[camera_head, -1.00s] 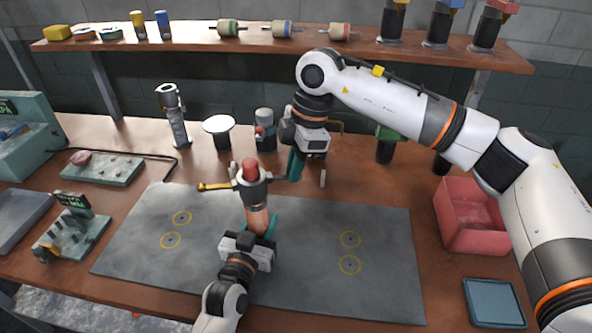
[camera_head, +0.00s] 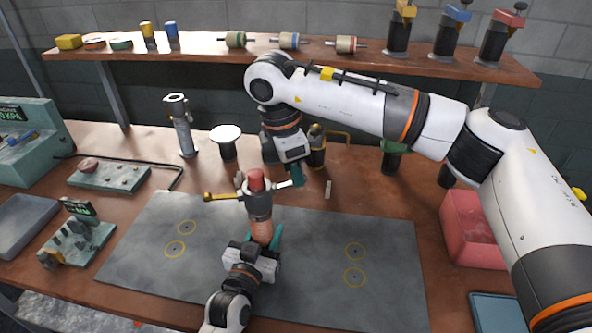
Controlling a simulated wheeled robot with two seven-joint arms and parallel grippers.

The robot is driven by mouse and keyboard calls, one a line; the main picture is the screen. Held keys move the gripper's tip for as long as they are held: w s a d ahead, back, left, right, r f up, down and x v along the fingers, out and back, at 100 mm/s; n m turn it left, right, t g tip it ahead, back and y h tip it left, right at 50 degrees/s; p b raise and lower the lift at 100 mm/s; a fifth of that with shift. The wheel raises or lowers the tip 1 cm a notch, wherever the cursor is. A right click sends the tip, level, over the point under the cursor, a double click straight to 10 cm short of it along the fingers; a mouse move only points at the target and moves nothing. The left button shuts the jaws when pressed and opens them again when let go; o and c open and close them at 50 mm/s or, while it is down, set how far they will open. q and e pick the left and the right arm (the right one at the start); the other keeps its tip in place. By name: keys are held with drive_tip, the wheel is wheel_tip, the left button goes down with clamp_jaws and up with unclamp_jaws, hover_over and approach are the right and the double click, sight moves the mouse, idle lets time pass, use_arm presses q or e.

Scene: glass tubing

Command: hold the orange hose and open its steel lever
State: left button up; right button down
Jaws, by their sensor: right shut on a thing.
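The orange hose (camera_head: 261,232) stands about upright over the grey mat, with a grey metal collar (camera_head: 259,205) and a red top (camera_head: 256,180). My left gripper (camera_head: 265,239) is closed around the hose from the front, teal fingers beside it. The steel lever (camera_head: 284,184) sticks out to the right of the collar. My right gripper (camera_head: 298,178) points down at its outer end and is shut on it; the fingers hide that end. A brass lever (camera_head: 222,196) sticks out to the left.
The grey mat (camera_head: 390,270) has yellow ring marks and is otherwise clear. Behind stand a white-topped black stand (camera_head: 226,135) and a metal cylinder fitting (camera_head: 181,125). A red bin (camera_head: 470,235) is at the right, a small device (camera_head: 77,240) at the left.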

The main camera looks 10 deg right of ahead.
sight(284, 184)
drive_tip(key=c, duration=1.5)
unclamp_jaws()
drive_tip(key=r, duration=0.4)
drive_tip(key=a+r, duration=0.1)
drive_tip(key=r, duration=0.3)
drive_tip(key=a+r, duration=0.1)
drive_tip(key=r, duration=0.2)
drive_tip(key=shift+s+a+r, duration=0.15)
drive_tip(key=shift+r, duration=0.25)
use_arm(q)
drive_tip(key=o, duration=1.3)
